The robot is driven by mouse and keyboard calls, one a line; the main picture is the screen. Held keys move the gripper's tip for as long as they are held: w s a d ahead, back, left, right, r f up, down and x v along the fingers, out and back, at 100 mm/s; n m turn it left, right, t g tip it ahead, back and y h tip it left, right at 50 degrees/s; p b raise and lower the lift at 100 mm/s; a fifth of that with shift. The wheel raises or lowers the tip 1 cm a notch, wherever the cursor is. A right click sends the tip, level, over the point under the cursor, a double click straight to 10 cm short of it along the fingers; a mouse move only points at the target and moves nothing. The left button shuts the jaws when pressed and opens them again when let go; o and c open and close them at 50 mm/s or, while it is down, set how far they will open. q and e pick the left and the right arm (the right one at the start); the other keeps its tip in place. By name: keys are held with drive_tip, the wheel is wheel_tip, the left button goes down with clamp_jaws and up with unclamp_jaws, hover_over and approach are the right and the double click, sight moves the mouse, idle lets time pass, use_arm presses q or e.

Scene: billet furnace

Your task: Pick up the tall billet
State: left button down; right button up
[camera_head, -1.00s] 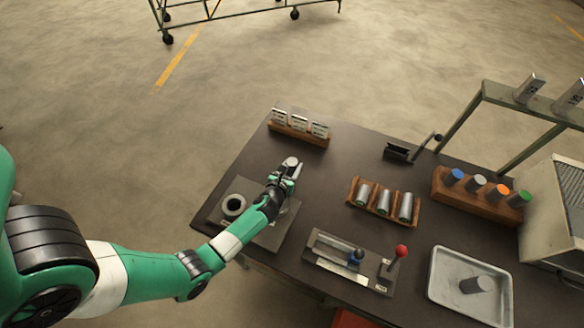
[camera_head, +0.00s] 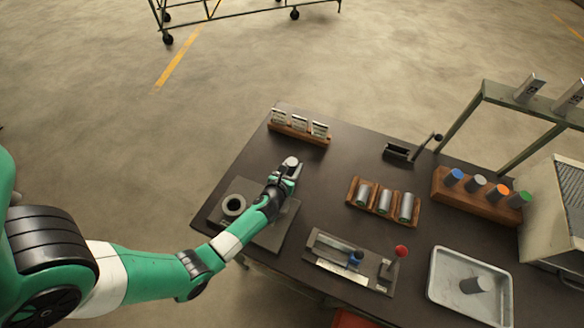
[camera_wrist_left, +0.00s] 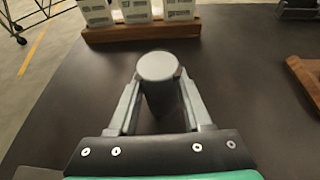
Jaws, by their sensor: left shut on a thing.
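The tall billet is a plain grey metal cylinder (camera_head: 291,162), upright between the fingers of my left gripper (camera_head: 288,171). In the left wrist view the billet (camera_wrist_left: 158,68) stands between the two fingers (camera_wrist_left: 158,88), which close on its sides. In the head view the gripper is over the far edge of a grey plate at the left of the table. Whether the billet's foot touches anything is hidden. My right gripper is in neither view.
A dark ring (camera_head: 233,205) sits on the grey plate (camera_head: 272,238). A wooden holder with white tags (camera_head: 298,137) stands behind the billet. A wooden rack with several cylinders (camera_head: 384,210) is to the right.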

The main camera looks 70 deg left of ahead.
sight(293, 163)
use_arm(q)
drive_tip(key=shift+r, duration=0.15)
drive_tip(key=shift+r+p, duration=0.4)
drive_tip(key=shift+r, duration=0.05)
drive_tip(key=r+p, duration=0.1)
drive_tip(key=r, duration=0.1)
drive_tip(key=r+p, duration=0.1)
drive_tip(key=shift+d+r+p, duration=0.2)
drive_tip(key=shift+d+p, duration=0.1)
drive_tip(key=s+d+r+p, duration=0.3)
drive_tip(key=d+r, duration=0.5)
drive_tip(key=d, duration=0.4)
drive_tip(key=shift+s+d+r+p, duration=0.25)
drive_tip(key=shift+s+d+p, duration=0.15)
drive_tip(key=shift+s, duration=0.45)
